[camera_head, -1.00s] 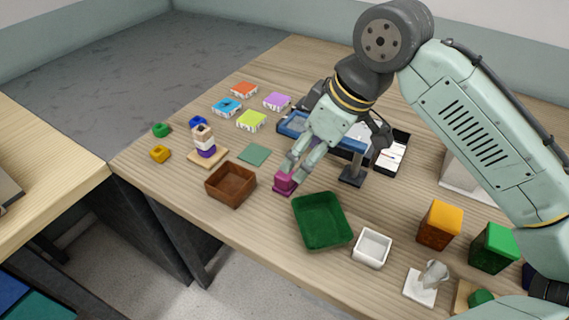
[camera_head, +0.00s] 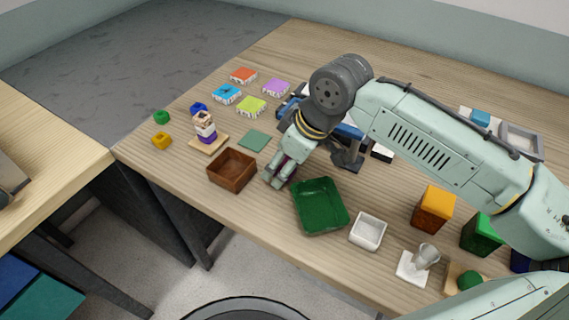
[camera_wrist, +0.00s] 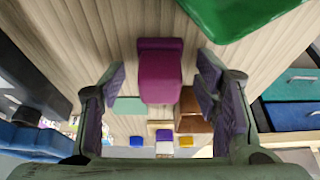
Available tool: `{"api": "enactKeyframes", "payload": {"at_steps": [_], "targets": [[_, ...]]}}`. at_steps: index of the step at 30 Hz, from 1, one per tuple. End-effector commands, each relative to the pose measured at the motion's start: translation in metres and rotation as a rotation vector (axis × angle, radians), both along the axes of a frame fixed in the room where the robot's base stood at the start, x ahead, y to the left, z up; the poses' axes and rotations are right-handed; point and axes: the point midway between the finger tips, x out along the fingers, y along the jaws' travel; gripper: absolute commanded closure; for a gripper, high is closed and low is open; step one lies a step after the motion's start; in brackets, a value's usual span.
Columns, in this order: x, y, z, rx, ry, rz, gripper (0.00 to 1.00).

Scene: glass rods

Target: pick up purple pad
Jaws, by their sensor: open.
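A magenta-purple block (camera_wrist: 160,78) with a wider end stands between my fingers in the wrist view. In the head view it is mostly hidden behind my gripper (camera_head: 277,180), which is low at the table between the brown and green trays. In the wrist view my gripper (camera_wrist: 161,70) is open, one finger on each side of the block, with visible gaps. A flat light-purple tile (camera_head: 275,88) with a patterned edge lies farther back among similar coloured tiles. I cannot tell from the pictures which of the two is the purple pad.
A brown tray (camera_head: 232,171) is close on the left and a green tray (camera_head: 320,206) close on the right. A flat green square (camera_head: 254,140) lies behind. A white box (camera_head: 368,231) and an orange block (camera_head: 433,208) stand farther right.

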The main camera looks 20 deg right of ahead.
Motion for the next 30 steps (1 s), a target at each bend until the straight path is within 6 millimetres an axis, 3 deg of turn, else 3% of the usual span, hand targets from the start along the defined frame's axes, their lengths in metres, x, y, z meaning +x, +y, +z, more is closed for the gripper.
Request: {"api": "enactKeyframes", "payload": {"at_steps": [5, 25, 30], "targets": [[0.0000, -0.0002, 0.0001, 0.000, 0.000, 0.000, 0.49], [-0.0001, -0.0003, 0.0003, 0.000, 0.000, 0.000, 0.94], [-0.0001, -0.0003, 0.0004, 0.000, 0.000, 0.000, 0.95]]}}
